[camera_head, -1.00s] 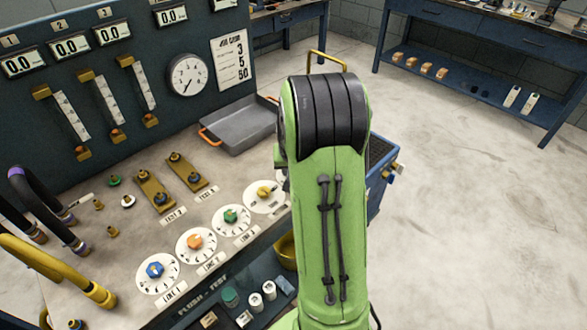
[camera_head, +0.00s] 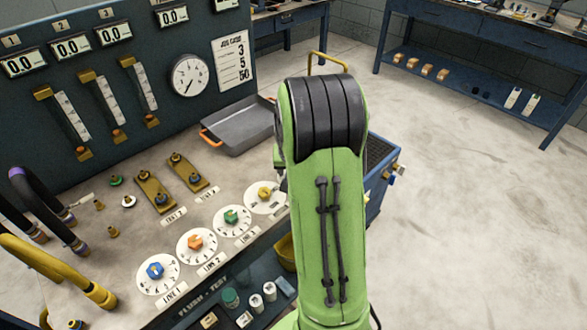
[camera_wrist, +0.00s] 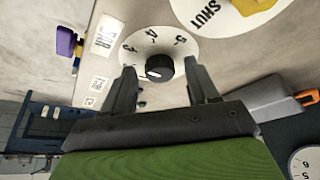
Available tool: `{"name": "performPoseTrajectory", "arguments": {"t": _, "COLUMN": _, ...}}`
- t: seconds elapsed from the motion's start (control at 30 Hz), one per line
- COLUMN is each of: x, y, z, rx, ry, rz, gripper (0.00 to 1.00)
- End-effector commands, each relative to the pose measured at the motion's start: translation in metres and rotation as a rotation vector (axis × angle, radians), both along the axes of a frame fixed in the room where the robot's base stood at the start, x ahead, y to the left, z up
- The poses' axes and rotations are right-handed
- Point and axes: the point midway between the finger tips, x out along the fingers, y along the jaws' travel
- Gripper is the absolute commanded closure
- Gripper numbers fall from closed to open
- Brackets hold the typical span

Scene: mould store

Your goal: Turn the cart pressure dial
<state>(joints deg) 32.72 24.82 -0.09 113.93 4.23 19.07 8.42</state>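The pressure dial is a round black knob (camera_wrist: 160,68) on a white number plate (camera_wrist: 184,46), seen in the wrist view. The figures 3, 4 and 5 show on the plate, and a BAR label (camera_wrist: 103,36) sits to its left. A pale mark on the knob points left. My gripper (camera_wrist: 160,72) is open, with one finger on each side of the knob and a visible gap on both sides. In the head view my green arm hides the gripper and this dial.
A dial with a yellow knob (camera_head: 264,194) is close by, marked SHUT in the wrist view. Green (camera_head: 231,217), orange (camera_head: 195,242) and blue (camera_head: 155,270) knobs line the panel. A grey tray (camera_head: 238,128) with orange handles lies behind. Open floor is at the right.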

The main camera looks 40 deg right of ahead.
Motion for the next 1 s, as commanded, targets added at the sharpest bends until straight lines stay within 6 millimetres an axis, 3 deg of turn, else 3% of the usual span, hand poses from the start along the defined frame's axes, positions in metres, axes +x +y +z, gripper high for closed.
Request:
{"name": "performPoseTrajectory", "arguments": {"t": 0.13, "x": 0.0, "y": 0.001, "z": 0.002, "rx": -0.001, "ry": -0.001, "rz": 0.0, "gripper": 0.41}}
{"name": "performPoseTrajectory", "arguments": {"t": 0.23, "x": -0.004, "y": 0.004, "z": 0.016, "rx": -0.002, "ry": -0.003, "rz": 0.001, "gripper": 0.41}}
{"name": "performPoseTrajectory", "arguments": {"t": 0.7, "x": -0.038, "y": 0.037, "z": 0.131, "rx": -0.001, "ry": -0.003, "rz": 0.002, "gripper": 0.41}}
{"name": "performPoseTrajectory", "arguments": {"t": 0.83, "x": -0.042, "y": 0.041, "z": 0.144, "rx": -0.001, "ry": -0.002, "rz": 0.001, "gripper": 0.41}}
{"name": "performPoseTrajectory", "arguments": {"t": 1.0, "x": -0.044, "y": 0.042, "z": 0.146, "rx": 0.001, "ry": 0.001, "rz": 0.0, "gripper": 0.41}}
